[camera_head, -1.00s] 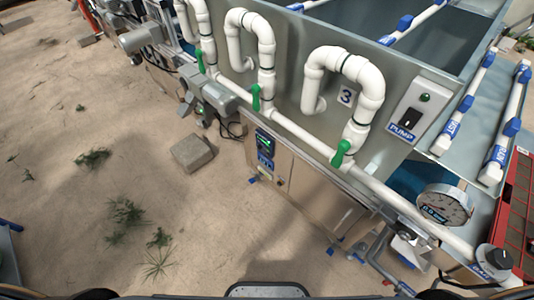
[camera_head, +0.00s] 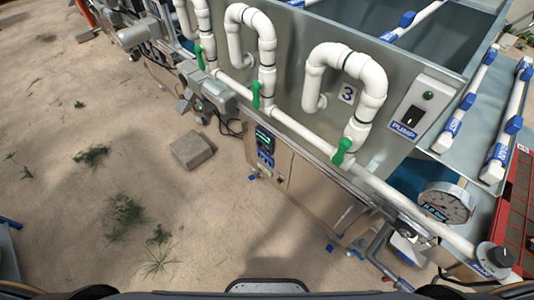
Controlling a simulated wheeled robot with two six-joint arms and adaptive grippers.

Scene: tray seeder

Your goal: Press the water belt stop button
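A small control panel (camera_head: 265,146) with a lit green display and a blue label sits on the front of the beige cabinet (camera_head: 308,185), below the white pipes. A small dark control (camera_head: 280,180) shows lower on the cabinet, too small to tell whether it is a button. No button that I can read as the water belt stop is clear in this view. Neither of my grippers is in view.
A pump switch box (camera_head: 418,106), a pressure gauge (camera_head: 446,203) and a dark knob (camera_head: 496,258) are at the right. White pipes (camera_head: 345,75) with green valve handles run along the tank (camera_head: 300,75). A stone block (camera_head: 191,151) lies on otherwise mostly open sand.

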